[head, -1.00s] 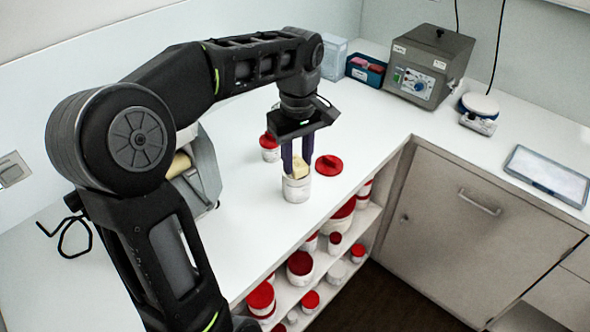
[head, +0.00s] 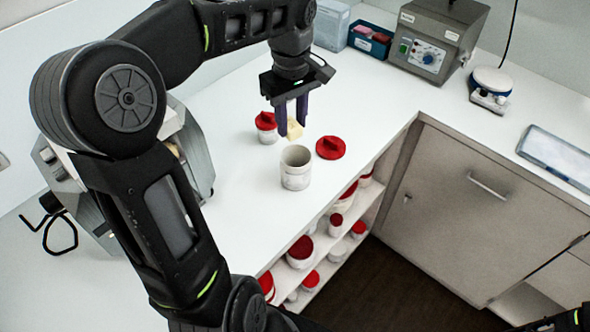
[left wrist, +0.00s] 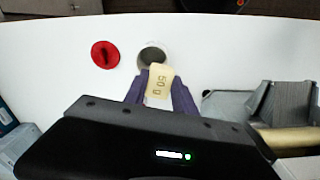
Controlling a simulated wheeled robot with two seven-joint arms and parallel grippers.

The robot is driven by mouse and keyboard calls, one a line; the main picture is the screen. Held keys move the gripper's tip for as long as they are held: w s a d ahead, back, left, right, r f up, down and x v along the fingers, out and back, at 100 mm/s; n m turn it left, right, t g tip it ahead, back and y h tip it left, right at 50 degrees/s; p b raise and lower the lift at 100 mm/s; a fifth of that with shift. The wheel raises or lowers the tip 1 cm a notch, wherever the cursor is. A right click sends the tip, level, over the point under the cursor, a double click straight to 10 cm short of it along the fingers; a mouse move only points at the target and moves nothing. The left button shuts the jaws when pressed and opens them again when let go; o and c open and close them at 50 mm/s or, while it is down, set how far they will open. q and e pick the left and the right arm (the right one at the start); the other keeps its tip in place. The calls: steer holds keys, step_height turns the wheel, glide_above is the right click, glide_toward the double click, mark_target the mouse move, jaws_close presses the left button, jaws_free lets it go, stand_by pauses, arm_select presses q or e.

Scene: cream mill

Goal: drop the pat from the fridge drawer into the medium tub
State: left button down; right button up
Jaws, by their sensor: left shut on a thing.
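The pat (head: 294,129) is a small pale yellow block, and its face reads "50 g" in the left wrist view (left wrist: 159,82). My left gripper (head: 292,122) is shut on it, fingers pointing down. The pat is outside the open white tub (head: 296,180), above and behind its rim in the head view. The tub's dark mouth also shows in the left wrist view (left wrist: 152,56), just beyond the pat. The tub stands upright on the counter and its inside looks empty. A red lid (head: 331,148) lies beside it.
A smaller tub with a red lid (head: 266,127) stands behind left. A grey machine (head: 185,150) stands at the left. A grey box with a dial (head: 432,45), a blue bin (head: 369,41) and a scale (head: 491,88) are at the back. Shelves below hold red-lidded tubs (head: 300,250).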

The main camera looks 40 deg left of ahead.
arm_select(q)
steer(key=shift+f+b, duration=1.3)
steer(key=shift+f, duration=0.9)
steer(key=c, duration=0.9)
jaws_free()
steer(key=shift+c, duration=0.2)
